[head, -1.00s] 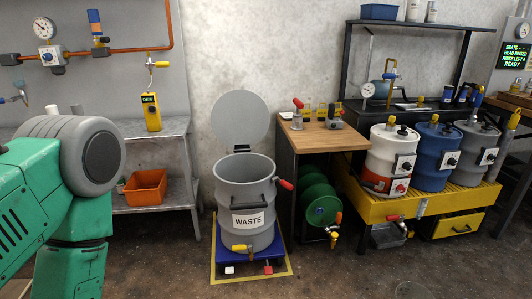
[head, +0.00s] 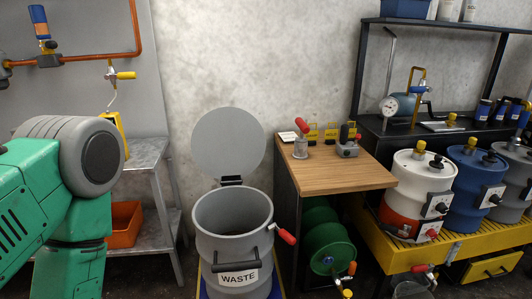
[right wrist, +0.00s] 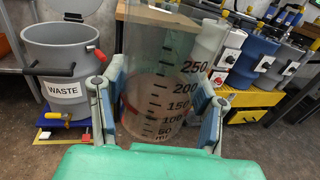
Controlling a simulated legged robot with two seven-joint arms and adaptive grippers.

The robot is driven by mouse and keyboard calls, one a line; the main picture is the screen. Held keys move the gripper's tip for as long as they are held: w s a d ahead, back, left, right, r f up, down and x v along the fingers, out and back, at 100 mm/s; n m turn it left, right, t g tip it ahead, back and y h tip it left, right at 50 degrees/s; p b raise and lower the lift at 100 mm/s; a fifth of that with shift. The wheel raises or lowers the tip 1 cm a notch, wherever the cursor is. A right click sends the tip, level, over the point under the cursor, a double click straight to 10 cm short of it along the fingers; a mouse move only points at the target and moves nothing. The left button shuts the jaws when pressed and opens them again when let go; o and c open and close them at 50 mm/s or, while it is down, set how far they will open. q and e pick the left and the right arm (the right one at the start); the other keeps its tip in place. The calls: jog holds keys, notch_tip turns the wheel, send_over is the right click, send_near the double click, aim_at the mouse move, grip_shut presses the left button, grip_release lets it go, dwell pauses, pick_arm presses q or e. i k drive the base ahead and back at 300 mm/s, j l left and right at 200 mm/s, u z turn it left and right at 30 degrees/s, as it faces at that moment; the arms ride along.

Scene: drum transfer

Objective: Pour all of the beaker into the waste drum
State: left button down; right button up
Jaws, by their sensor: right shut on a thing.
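The grey waste drum (head: 238,250) stands open in the lower middle of the head view, its round lid (head: 228,143) raised behind it. The drum (right wrist: 62,75) also shows at the left of the right wrist view. My right gripper (right wrist: 162,108) is shut on a clear graduated beaker (right wrist: 160,75), with one finger on each side. The beaker looks upright. A reddish tint shows low in it, around the lower marks; the exact level is hard to tell. The beaker is apart from the drum, to its right in that view. My left gripper is out of view; only my green left arm shows.
A wooden-topped bench (head: 335,172) with small fittings stands right of the drum, a green reel (head: 330,248) below it. Several drums stand on a yellow platform (head: 400,250) further right. A metal shelf (head: 150,155) with an orange bin (head: 125,222) is at the left.

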aim_at(234, 244)
jog(key=i+l+u, duration=0.2)
jog(key=i, duration=0.8)
